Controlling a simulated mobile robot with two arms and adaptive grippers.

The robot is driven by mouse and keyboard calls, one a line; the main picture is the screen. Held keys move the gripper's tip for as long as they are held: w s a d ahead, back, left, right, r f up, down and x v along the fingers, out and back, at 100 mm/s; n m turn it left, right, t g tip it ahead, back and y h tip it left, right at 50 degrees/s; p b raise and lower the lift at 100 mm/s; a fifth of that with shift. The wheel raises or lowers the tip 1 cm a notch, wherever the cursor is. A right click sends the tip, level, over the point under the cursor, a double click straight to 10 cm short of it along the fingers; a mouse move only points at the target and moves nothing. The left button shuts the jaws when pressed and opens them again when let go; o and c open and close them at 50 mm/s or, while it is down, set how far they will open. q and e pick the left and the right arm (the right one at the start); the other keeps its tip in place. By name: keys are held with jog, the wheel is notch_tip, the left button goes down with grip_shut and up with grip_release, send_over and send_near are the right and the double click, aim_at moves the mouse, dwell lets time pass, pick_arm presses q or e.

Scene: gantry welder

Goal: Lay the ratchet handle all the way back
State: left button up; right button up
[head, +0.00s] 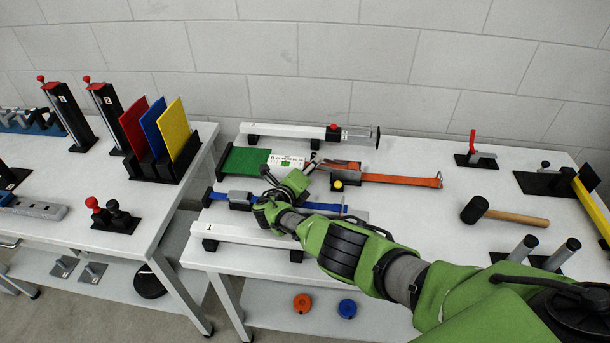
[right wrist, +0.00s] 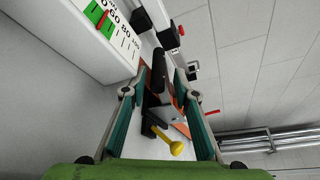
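The orange strap (head: 400,180) lies on the right-hand table, with its ratchet's black base and yellow knob (head: 338,185) at its left end. My left gripper is out of view.
A white gauge box (right wrist: 95,30) with a number scale is close beside my right fingers. A blue strap ratchet (head: 240,199) and a white rail marked 1 (head: 228,231) lie nearer. A mallet (head: 500,213) lies right. A white rail (head: 290,131) runs along the back.

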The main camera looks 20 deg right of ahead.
jog(key=shift+v, duration=3.15)
jog(key=shift+s+a+r, duration=0.15)
jog(key=shift+s+a, duration=0.05)
jog(key=shift+a, duration=0.2)
jog(key=shift+s, duration=0.1)
jog(key=shift+c, duration=0.5)
